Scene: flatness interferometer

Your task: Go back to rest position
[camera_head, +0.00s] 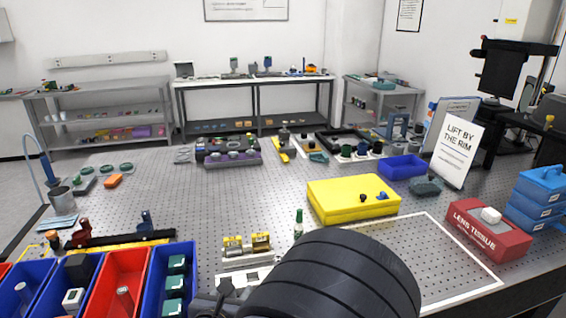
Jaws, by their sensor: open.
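A large black ribbed part of my own arm (335,280) fills the bottom middle of the head view. It hides the table behind it. My gripper's fingertips cannot be made out in this view. A small dark grey piece (212,302) shows at the bottom edge, left of the arm; I cannot tell what it is. The perforated metal table (240,190) spreads out in front of me.
Blue (187,254) and red (118,282) bins line the front left. A yellow case (345,212), a red lens tissue box (486,231) and a "Lift by the rim" sign (456,151) stand at the right. The left middle of the table is mostly clear.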

